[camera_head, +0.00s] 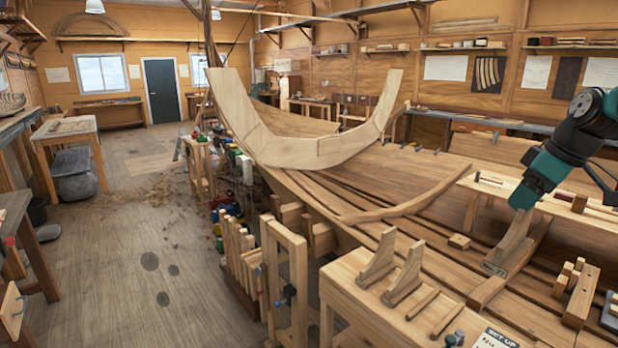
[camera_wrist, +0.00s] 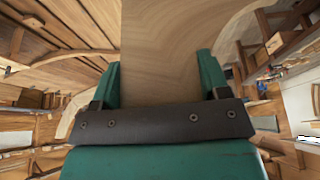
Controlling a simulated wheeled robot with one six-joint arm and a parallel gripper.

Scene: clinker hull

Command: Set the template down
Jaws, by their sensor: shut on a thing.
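My gripper (camera_head: 522,202) points down at the right of the head view, its green fingers closed on a pale wooden piece, the template (camera_head: 513,236). In the wrist view the template (camera_wrist: 165,60) fills the space between the two fingers (camera_wrist: 158,80) and runs out past the top of the picture. In the head view its lower end meets a long wooden piece with a small dark label (camera_head: 494,268). I cannot tell whether it rests there or is just above. Two similar upright wooden brackets (camera_head: 379,260) (camera_head: 405,274) stand on the bench to the left.
The wooden bench (camera_head: 350,290) in front carries sticks and a "SET UP" sheet (camera_head: 496,338). Small blocks (camera_head: 580,280) lie right of the template. Behind is the planked hull (camera_head: 400,165) with a large curved frame (camera_head: 310,150). Open floor lies left.

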